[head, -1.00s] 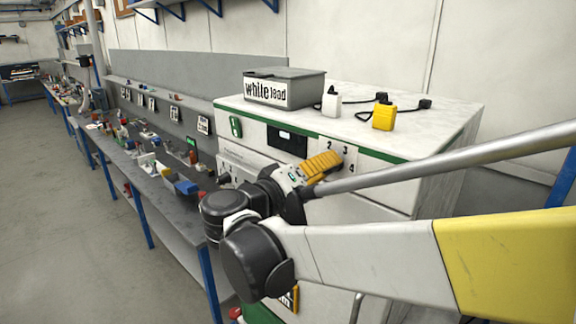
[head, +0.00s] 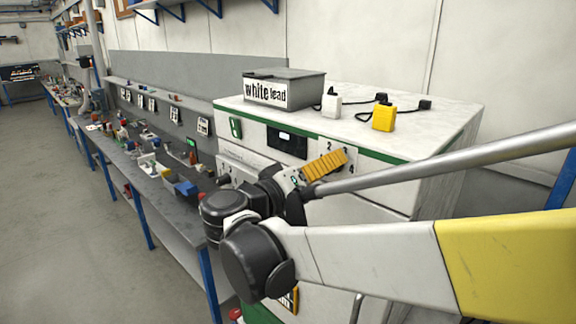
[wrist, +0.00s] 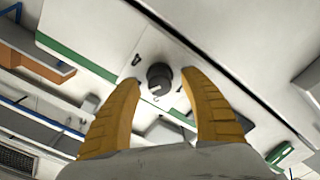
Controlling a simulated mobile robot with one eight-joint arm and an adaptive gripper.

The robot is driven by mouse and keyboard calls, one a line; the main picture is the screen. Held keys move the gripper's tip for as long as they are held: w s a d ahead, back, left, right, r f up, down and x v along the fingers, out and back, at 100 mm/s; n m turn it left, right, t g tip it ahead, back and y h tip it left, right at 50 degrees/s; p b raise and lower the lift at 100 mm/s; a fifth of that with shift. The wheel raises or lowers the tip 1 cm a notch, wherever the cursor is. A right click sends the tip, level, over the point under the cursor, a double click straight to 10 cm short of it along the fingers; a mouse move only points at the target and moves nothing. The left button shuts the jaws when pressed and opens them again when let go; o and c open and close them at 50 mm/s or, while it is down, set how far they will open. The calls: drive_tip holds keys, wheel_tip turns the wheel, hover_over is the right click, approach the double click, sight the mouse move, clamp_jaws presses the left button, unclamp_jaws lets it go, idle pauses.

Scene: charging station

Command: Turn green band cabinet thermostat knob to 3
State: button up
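The cabinet with the green band (head: 252,118) stands right of the workbench. Its thermostat dial plate shows numerals 2 and 4 (head: 351,169) beside my gripper in the head view; the knob is hidden there by the fingers. In the wrist view the dark round knob (wrist: 160,77) with a pale pointer mark sits between my fingertips, with a gap on each side. My gripper (wrist: 161,80) is open, its yellow ribbed fingers pointing at the cabinet front. It also shows in the head view (head: 338,158). I cannot read the knob's setting.
On the cabinet top are a grey "white lead" box (head: 283,90), a white plug (head: 331,103) and a yellow plug (head: 384,116). A small dark display (head: 287,140) is left of the dial. The long workbench (head: 152,190) at left is cluttered; the floor (head: 60,240) is clear.

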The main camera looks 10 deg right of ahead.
drive_tip(key=v, duration=1.2)
drive_tip(key=s+d+f+n+g+y+b, duration=0.1)
drive_tip(key=s+d+f+g+y+b, duration=0.2)
drive_tip(key=d+f, duration=0.5)
drive_tip(key=s+d+f+n+g+y+b, duration=0.1)
drive_tip(key=d+f+y+b, duration=0.4)
drive_tip(key=f, duration=0.7)
drive_tip(key=s+a+f+y+b, duration=0.1)
drive_tip(key=s+f+y+b, duration=0.2)
drive_tip(key=f, duration=0.6)
drive_tip(key=s+a+f+y+b, duration=0.2)
drive_tip(key=s+f+y+b, duration=0.1)
drive_tip(key=s+f+b, duration=0.3)
wheel_tip(320, 180, down, 3)
drive_tip(key=shift+r+t+y+b, duration=0.1)
drive_tip(key=shift+t+y+b, duration=0.2)
drive_tip(key=shift+b, duration=0.25)
